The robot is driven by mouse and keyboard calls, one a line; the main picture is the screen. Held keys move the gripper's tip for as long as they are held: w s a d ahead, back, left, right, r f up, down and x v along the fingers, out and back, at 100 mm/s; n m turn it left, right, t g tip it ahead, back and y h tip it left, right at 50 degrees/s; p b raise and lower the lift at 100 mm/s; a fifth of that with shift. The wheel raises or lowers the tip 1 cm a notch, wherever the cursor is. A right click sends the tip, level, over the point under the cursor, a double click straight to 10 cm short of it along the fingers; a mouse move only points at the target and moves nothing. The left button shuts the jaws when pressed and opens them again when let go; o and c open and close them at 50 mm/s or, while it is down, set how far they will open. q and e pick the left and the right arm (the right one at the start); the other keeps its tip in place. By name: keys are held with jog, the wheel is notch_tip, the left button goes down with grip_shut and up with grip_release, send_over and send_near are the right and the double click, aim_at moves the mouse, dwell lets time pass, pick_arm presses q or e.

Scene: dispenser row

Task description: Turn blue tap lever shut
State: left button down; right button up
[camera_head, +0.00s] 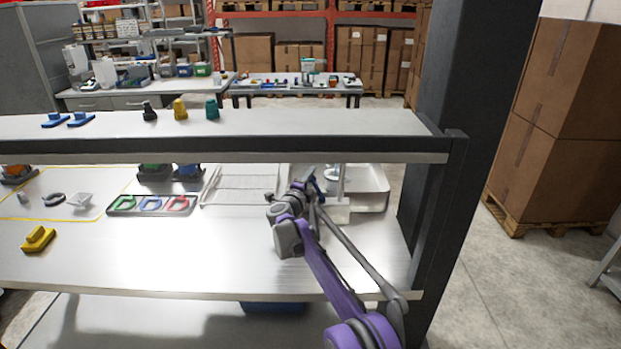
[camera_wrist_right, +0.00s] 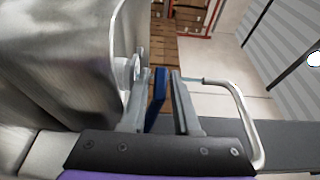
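The blue tap lever (camera_wrist_right: 157,100) shows in the right wrist view between the two fingers of my right gripper (camera_wrist_right: 160,103). It is near the left finger, with a gap to the right finger. The gripper looks open around it; I cannot tell if the left finger touches it. A curved metal pipe (camera_wrist_right: 244,105) rises right of the fingers. In the head view my right gripper (camera_head: 303,188) is under the upper shelf at the tap by the sink, with a bit of blue lever (camera_head: 313,182) showing. My left gripper is not in view.
The upper shelf (camera_head: 200,145) spans above the counter, ending at a dark post (camera_head: 437,215). The front counter is mostly clear.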

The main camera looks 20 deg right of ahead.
grip_shut()
dwell(1.3)
